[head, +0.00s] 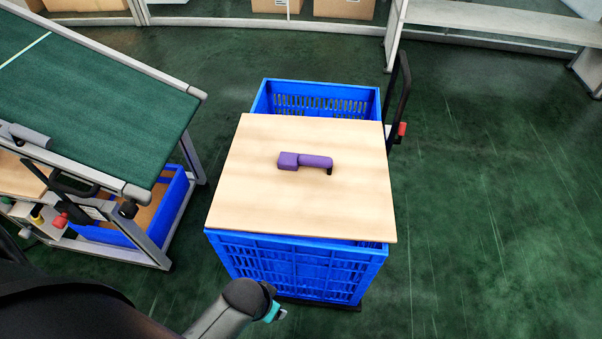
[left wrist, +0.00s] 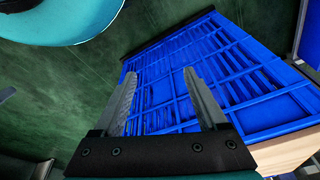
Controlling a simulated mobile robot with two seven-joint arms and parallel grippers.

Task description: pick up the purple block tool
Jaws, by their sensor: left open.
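The purple block tool (head: 306,161) lies on a light wooden board (head: 300,210) in the head view. It has a squarish block at its left end and a rounded handle reaching right, with a dark tip. The board rests on top of a blue crate (head: 295,268). In the left wrist view my left gripper (left wrist: 160,85) is open with nothing between its fingers, and the slatted side of the blue crate (left wrist: 215,75) shows behind them. The tool is not in the left wrist view. My right gripper is not in view.
A green-topped conveyor table (head: 95,95) stands at the left, with another blue crate (head: 172,205) under it. A black cart handle (head: 401,95) rises behind the crate's right side. Shelving (head: 500,20) stands at the back right. The green floor at the right is clear.

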